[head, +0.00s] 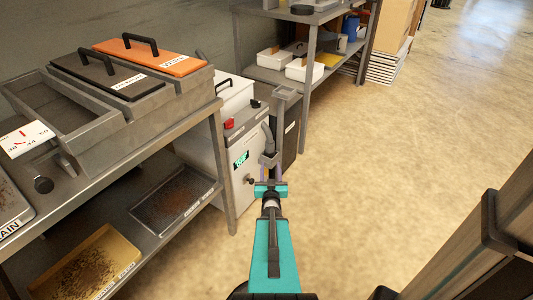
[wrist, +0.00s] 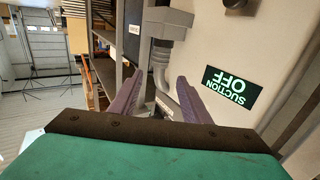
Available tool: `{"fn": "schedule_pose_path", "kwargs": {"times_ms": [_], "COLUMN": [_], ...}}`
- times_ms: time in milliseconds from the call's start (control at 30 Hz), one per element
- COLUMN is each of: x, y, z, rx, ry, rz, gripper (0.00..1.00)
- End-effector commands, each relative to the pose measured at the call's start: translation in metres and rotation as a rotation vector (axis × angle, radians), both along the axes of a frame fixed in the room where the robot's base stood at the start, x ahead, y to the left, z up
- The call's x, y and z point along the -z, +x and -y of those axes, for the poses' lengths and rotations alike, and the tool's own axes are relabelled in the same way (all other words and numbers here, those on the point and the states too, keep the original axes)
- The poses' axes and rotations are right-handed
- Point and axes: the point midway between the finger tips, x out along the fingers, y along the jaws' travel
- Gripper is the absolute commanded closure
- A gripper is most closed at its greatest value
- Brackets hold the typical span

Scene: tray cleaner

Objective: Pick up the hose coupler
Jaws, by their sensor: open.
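My gripper (head: 270,186) is teal and stands in front of the grey suction machine (head: 243,165) in the head view. In the wrist view its two purple fingers (wrist: 160,80) are apart, with nothing held between them. A grey bent hose (head: 267,132) runs down the machine's side to a grey block-shaped fitting (head: 268,160), which looks like the hose coupler. In the wrist view, which is upside down, the hose (wrist: 160,72) shows beyond and between the fingertips, with the fitting (wrist: 166,22) past it. Whether the fingers touch either cannot be told.
The machine's sign (wrist: 229,88) reads SUCTION OFF. A metal bench (head: 150,160) with bins, lidded orange and black, stands left, with trays on its lower shelf. A shelf unit (head: 308,60) with white boxes stands behind.

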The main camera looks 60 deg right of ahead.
Motion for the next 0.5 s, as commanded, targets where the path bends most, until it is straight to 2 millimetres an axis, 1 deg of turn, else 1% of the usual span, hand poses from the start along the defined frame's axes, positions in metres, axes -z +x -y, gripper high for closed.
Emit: {"fn": "schedule_pose_path", "kwargs": {"times_ms": [300, 500], "x": [0.0, 0.002], "y": [0.002, 0.01], "z": [0.001, 0.012], "rx": [-0.002, -0.003], "ry": [0.002, 0.002], "rz": [-0.001, -0.001], "gripper": [0.57, 0.57]}}
